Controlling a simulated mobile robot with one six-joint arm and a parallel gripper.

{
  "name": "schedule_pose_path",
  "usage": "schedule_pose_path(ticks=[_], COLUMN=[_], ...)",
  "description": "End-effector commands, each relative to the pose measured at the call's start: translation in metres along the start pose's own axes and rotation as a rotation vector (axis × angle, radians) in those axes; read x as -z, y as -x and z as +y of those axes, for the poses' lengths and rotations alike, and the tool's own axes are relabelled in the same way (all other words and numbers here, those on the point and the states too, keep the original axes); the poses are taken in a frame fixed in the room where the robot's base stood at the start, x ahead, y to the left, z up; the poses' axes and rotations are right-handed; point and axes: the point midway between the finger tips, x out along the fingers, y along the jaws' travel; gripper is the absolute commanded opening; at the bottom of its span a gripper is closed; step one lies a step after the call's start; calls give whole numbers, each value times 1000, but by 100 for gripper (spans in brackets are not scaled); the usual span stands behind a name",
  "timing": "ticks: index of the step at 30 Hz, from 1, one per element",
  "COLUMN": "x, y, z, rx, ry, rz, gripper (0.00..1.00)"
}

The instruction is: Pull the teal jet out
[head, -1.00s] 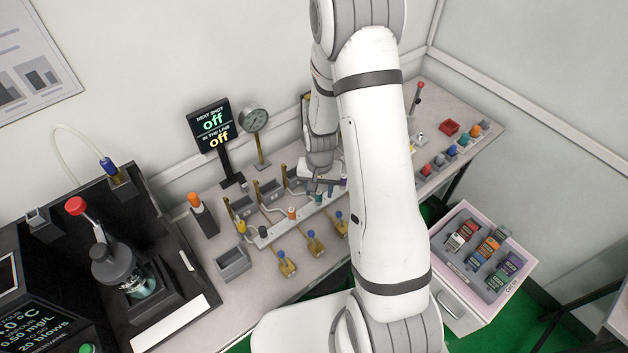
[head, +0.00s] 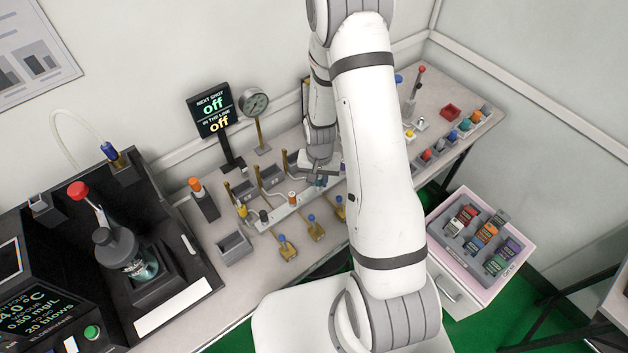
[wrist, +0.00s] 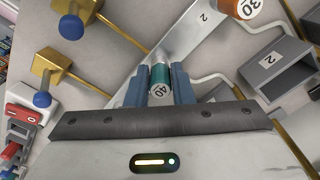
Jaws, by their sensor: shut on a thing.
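The teal jet (wrist: 160,77) is a short teal cylinder with a silver end marked 40. In the wrist view it sits between the two blue fingers of my gripper (wrist: 160,87), which is shut on it. In the head view my gripper (head: 319,176) is low over the pale rail (head: 272,217), largely hidden behind my arm. The rail also shows in the wrist view (wrist: 185,42), passing behind the jet. I cannot tell whether the jet's lower end is still seated in the rail.
An orange jet (wrist: 248,8) stands in the rail close by. Blue-knobbed brass valves (wrist: 72,27) and an open grey box (wrist: 272,66) flank the fingers. A grey bin (head: 234,247) stands left of the rail, and a drawer unit (head: 480,245) with coloured packs stands right.

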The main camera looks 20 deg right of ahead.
Motion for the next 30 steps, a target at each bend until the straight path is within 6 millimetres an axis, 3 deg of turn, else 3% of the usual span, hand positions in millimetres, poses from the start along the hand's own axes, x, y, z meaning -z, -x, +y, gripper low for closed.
schedule_pose_path(ticks=[4, 5, 13, 23, 30], x=[0, 0, 0, 0, 1], y=[0, 0, 0, 4, 32], z=[1, 1, 1, 1, 1], rx=[0, -1, 0, 0, 1], ry=[-1, -2, -2, -2, -2], rz=[-1, -1, -1, 1, 4], gripper=[1, 22, 44, 45, 45])
